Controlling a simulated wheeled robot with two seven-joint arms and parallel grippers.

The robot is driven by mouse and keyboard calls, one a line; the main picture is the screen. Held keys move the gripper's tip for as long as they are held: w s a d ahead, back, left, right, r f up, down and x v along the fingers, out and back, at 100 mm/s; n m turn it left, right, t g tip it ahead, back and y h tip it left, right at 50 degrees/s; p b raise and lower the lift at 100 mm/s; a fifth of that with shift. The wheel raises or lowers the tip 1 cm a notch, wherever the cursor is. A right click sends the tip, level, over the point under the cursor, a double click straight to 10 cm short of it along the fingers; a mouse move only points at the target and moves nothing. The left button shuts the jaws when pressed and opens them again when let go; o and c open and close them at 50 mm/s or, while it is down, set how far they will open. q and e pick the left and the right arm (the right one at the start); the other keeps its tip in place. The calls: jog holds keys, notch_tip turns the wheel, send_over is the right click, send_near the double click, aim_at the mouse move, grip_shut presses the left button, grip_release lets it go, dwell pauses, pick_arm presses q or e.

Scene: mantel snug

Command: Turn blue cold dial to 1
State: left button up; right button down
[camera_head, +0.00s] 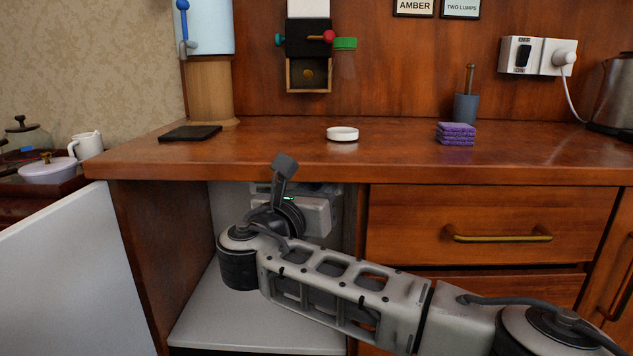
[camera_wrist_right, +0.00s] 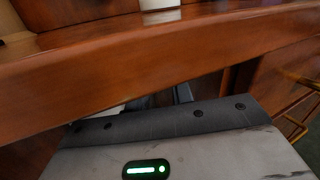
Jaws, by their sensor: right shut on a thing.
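My right arm comes in from the lower right of the head view, and its gripper (camera_head: 308,213) reaches into the open white compartment (camera_head: 215,325) under the counter. The gripper is near the compartment's upper back, and its body hides its fingertips and what they hold. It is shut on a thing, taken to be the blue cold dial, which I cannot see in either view. The dial's numbers and pointer are also hidden. In the right wrist view the gripper body fills the bottom and dark finger parts (camera_wrist_right: 184,94) show just below the counter edge. My left gripper is not in view.
The compartment's white door (camera_head: 75,275) stands open at the left. The wooden counter (camera_head: 390,150) overhangs the gripper closely. A white dish (camera_head: 342,134) and purple sponges (camera_head: 456,134) lie on it. A drawer with a brass handle (camera_head: 498,236) is to the right.

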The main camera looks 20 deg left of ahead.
pick_arm(q)
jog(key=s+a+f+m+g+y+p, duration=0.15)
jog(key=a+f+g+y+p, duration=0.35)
jog(key=p, duration=0.8)
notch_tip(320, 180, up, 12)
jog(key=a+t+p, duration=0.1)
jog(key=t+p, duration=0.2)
jog(key=p, duration=0.3)
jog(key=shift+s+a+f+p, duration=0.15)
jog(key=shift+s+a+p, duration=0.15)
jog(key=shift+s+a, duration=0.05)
pick_arm(e)
jog(key=shift+w+d+f+n+t+y, duration=0.1)
jog(key=shift+d+n+t+y, duration=0.2)
jog(key=shift+n+y, duration=3)
jog(key=shift+w+d+f+n+t+y, duration=0.15)
jog(key=shift+n+t+y, duration=0.3)
jog(key=shift+n, duration=5.65)
jog(key=shift+d+r+n+t+y, duration=0.1)
jog(key=shift+d+n+t+y, duration=0.15)
jog(key=shift+n+y, duration=3.1)
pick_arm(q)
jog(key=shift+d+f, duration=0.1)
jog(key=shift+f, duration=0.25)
pick_arm(e)
jog(key=n+h, duration=0.2)
jog(key=shift+n+h, duration=0.35)
jog(key=shift+h, duration=0.05)
